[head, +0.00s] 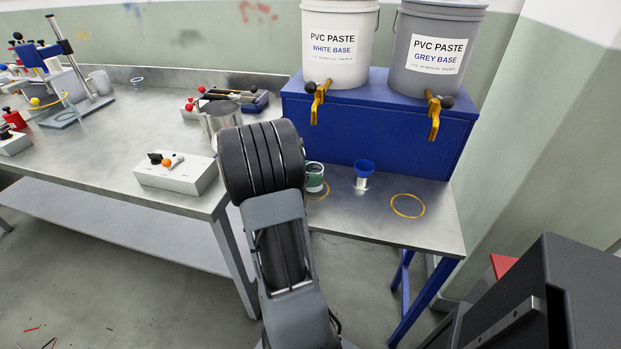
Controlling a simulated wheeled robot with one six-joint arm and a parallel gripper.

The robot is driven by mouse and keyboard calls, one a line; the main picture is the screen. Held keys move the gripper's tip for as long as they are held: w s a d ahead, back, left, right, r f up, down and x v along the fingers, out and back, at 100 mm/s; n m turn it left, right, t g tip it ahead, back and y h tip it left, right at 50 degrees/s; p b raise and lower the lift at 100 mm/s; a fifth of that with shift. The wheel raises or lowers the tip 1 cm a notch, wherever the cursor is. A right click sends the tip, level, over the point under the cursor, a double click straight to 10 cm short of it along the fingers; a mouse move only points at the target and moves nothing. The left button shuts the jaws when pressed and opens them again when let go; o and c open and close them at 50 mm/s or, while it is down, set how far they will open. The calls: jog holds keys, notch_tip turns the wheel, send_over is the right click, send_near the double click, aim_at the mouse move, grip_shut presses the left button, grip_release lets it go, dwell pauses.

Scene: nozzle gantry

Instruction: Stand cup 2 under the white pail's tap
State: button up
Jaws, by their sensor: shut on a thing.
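The white pail (337,42), labelled PVC PASTE WHITE BASE, stands on a blue stand, with its brass tap (319,102) over the lower shelf. A yellow ring (324,192) on the shelf below it is partly hidden by my arm. A small white and dark green cup (315,178) shows just right of my arm, at that ring. Its left side is covered, I can read no number on it, and I cannot tell whether it touches the shelf. My gripper is hidden behind my arm's black joint.
A blue funnel-like piece with a silvery base (363,172) stands right of the cup. The grey pail (433,50) has its own tap (435,115) and an empty yellow ring (408,206). A metal pot (220,118) and a switch box (176,173) occupy the bench at left.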

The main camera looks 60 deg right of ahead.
jog(key=shift+f, duration=0.45)
jog(key=shift+f, duration=0.15)
jog(key=o, duration=0.9)
jog(key=shift+w+r, duration=0.1)
jog(key=shift+r, duration=0.15)
jog(key=p+v, duration=0.2)
jog(key=v, duration=1)
jog(key=s+a+m+t+y, duration=0.1)
jog(key=a+m+t+y, duration=0.2)
jog(key=a, duration=0.6)
jog(key=s+a+m+t+y, duration=0.2)
jog(key=a+m+t+y, duration=0.2)
jog(key=a, duration=0.6)
jog(key=s+a+f+m+t+y, duration=0.1)
jog(key=a+m+t+y, duration=0.3)
jog(key=a, duration=0.6)
jog(key=shift+s+a, duration=0.15)
jog(key=shift+s, duration=0.05)
